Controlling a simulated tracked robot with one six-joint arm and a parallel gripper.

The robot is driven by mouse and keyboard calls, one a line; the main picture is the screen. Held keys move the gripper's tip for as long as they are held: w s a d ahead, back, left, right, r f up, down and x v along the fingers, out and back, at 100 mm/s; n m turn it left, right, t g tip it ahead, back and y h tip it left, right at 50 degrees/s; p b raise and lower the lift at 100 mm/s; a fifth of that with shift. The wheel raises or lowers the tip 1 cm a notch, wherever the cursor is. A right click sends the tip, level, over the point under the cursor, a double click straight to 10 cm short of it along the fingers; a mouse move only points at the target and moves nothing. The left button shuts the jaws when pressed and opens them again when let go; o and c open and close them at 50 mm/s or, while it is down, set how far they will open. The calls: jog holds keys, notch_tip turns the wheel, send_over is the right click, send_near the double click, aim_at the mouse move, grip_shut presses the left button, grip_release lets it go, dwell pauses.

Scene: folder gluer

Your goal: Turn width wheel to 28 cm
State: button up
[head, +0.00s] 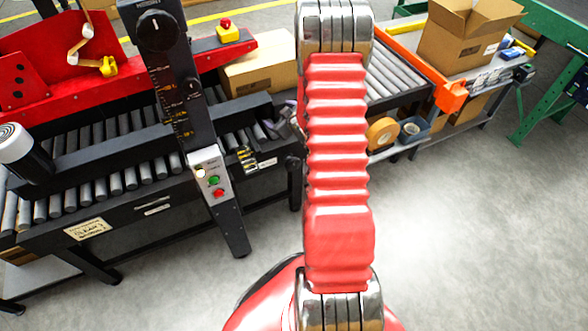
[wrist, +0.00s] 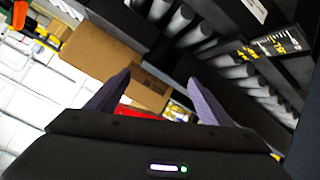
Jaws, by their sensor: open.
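A large round black knob (head: 155,31) with a white pointer mark sits at the top of the dark column (head: 178,90). A smaller black knob (head: 193,88) sits lower on it. I cannot tell which control is the width wheel.
A roller conveyor (head: 95,180) runs left. A panel with green and red buttons (head: 211,180) is low on the column. A cardboard box (head: 260,77) lies behind the rail. A side table with an open carton (head: 465,35) stands right. The front floor is clear.

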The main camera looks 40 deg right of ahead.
jog(key=s+d+f+t, duration=0.1)
jog(key=s+d+f, duration=0.15)
jog(key=f, duration=0.65)
jog(key=t, duration=0.2)
send_over(294, 166)
jog(key=s+d, duration=0.1)
jog(key=s, duration=0.1)
notch_tip(294, 166, down, 7)
jog(key=s+a+f+m+t+h, duration=0.1)
jog(key=s+a+f+m+t, duration=0.1)
jog(key=s+f, duration=0.7)
jog(key=s+a+m, duration=0.1)
jog(key=s+a, duration=0.1)
jog(key=s, duration=0.1)
jog(key=shift+s+a+f+t, duration=0.15)
jog(key=shift+a+f+t, duration=0.2)
jog(key=shift+a+t, duration=0.05)
jog(key=x, duration=1.3)
jog(key=shift+w+d, duration=0.15)
jog(key=shift+w, duration=0.25)
jog(key=shift+c, duration=0.7)
jog(key=c, duration=0.9)
